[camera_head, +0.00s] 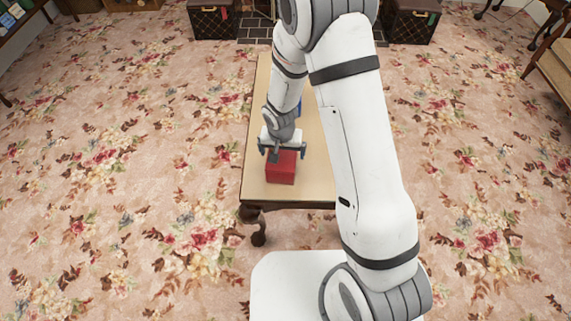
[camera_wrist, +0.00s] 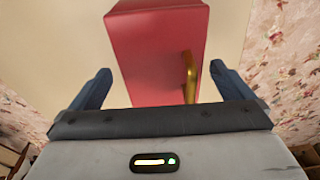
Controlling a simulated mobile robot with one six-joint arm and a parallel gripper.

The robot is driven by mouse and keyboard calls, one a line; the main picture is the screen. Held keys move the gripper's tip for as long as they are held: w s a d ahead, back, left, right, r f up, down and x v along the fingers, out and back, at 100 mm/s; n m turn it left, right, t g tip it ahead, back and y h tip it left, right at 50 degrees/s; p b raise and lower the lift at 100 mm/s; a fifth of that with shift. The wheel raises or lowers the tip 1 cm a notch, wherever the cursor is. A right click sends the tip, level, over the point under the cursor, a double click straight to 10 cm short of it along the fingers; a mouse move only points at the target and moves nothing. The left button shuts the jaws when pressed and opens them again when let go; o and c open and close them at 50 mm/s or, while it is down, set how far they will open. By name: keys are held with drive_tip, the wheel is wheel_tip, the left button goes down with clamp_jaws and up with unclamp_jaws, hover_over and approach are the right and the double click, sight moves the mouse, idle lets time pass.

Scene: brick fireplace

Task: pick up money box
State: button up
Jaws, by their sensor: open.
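The money box looks like a red box (camera_head: 281,168) standing on the near end of the wooden table (camera_head: 257,120). In the wrist view the red box (camera_wrist: 155,50) fills the upper middle and has a gold-coloured part (camera_wrist: 189,78) on one face. My gripper (camera_head: 283,152) is over the far edge of the box in the head view. In the wrist view my gripper (camera_wrist: 160,85) is open, with one finger on each side of the box and visible room between them and it. I cannot tell exactly how far the fingertips reach down beside the box.
A blue object (camera_head: 299,107) stands farther back on the table, mostly hidden by my arm. Dark chests (camera_head: 213,20) and (camera_head: 411,22) stand at the back. A chair (camera_head: 555,65) is at the right. The floral carpet (camera_head: 130,180) left of the table is clear.

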sight(282, 154)
drive_tip(key=f, duration=0.3)
drive_tip(key=shift+w+f+b, duration=0.15)
drive_tip(key=shift+w+b, duration=0.1)
drive_tip(key=shift+b, duration=0.1)
drive_tip(key=shift+c, duration=0.2)
drive_tip(key=c, duration=1)
